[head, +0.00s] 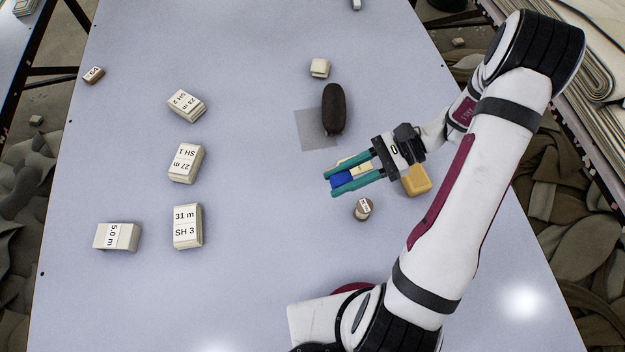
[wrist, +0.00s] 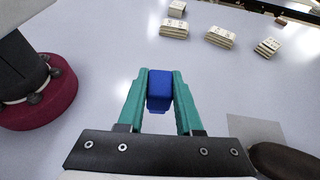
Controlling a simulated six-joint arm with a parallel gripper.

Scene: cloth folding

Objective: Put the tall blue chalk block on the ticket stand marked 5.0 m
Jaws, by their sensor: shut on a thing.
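The blue chalk block (head: 342,180) is pinched between the two green fingers of my gripper (head: 330,184), right of the table's middle. In the wrist view the blue block (wrist: 159,88) sits between the fingertips (wrist: 160,73). Its height above the table is hard to tell. The ticket stand marked 5.0 m (head: 102,236) is a cream block with a white label at the lower left of the head view, well away from my gripper. In the wrist view a stand at the top (wrist: 177,8) seems to be the same one.
Stands marked 31 m (head: 187,240), 27 m (head: 193,170) and 23 m (head: 192,113) lie near it.

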